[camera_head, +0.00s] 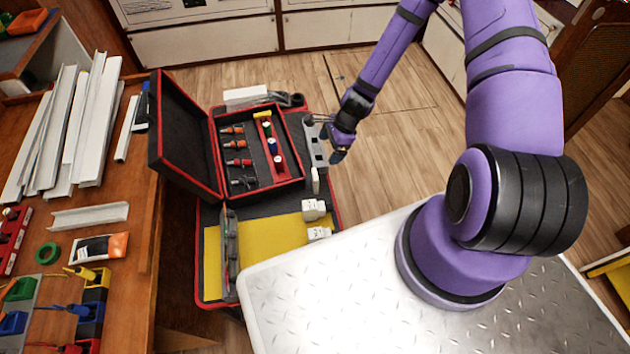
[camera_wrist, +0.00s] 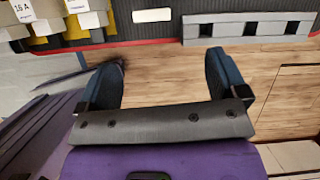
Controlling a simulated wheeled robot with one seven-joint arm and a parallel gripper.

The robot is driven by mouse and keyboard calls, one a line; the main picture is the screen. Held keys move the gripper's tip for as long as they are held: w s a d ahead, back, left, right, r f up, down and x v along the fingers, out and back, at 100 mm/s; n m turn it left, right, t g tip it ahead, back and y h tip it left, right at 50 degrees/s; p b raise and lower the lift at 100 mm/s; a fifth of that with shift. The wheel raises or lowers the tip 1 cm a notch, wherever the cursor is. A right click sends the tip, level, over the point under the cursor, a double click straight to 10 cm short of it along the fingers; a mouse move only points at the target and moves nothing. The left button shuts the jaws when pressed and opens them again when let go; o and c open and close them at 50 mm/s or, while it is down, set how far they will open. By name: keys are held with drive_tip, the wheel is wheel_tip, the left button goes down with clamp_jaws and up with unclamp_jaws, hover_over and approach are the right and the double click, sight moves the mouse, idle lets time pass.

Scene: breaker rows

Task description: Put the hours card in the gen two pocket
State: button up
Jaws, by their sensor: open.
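My gripper (camera_head: 325,138) is open and empty, beside the grey strip at the right edge of the cart. Both fingers show apart in the wrist view (camera_wrist: 165,62), with wood floor between them. The grey strip (camera_head: 319,158) has square openings; the wrist view shows three in it (camera_wrist: 228,29). I cannot read any label that marks a gen two pocket. A small white piece (camera_head: 315,181) stands just in front of the strip, and it also shows in the wrist view (camera_wrist: 152,15). I cannot tell if it is the hours card.
An open black case (camera_head: 252,183) with red edges holds tools. A workbench (camera_head: 142,225) with white channels (camera_head: 88,125) is at left. My metal deck is in front. Floor right of the cart is clear.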

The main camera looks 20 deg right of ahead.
sight(314, 174)
drive_tip(key=shift+m, duration=0.6)
drive_tip(key=shift+s+a+x, duration=0.1)
drive_tip(key=shift+s+x, duration=0.15)
drive_tip(key=shift+x, duration=2.05)
drive_tip(key=shift+s+a+x, duration=0.1)
drive_tip(key=shift+s+x, duration=0.1)
drive_tip(key=shift+x, duration=2.05)
drive_tip(key=shift+s+x, duration=0.25)
drive_tip(key=shift+x, duration=2.05)
drive_tip(key=shift+y, duration=0.3)
drive_tip(key=c, duration=1.1)
drive_tip(key=shift+r, duration=0.1)
drive_tip(key=shift+r, duration=0.75)
drive_tip(key=shift+v, duration=1.05)
drive_tip(key=s+d, duration=0.3)
drive_tip(key=d, duration=0.1)
drive_tip(key=s+d+r, duration=0.1)
drive_tip(key=s+d, duration=0.1)
drive_tip(key=d, duration=0.2)
drive_tip(key=s+d, duration=0.3)
drive_tip(key=d, duration=0.1)
drive_tip(key=shift+s+d+r, duration=0.25)
drive_tip(key=shift+s+d, duration=0.05)
drive_tip(key=shift+s, duration=0.05)
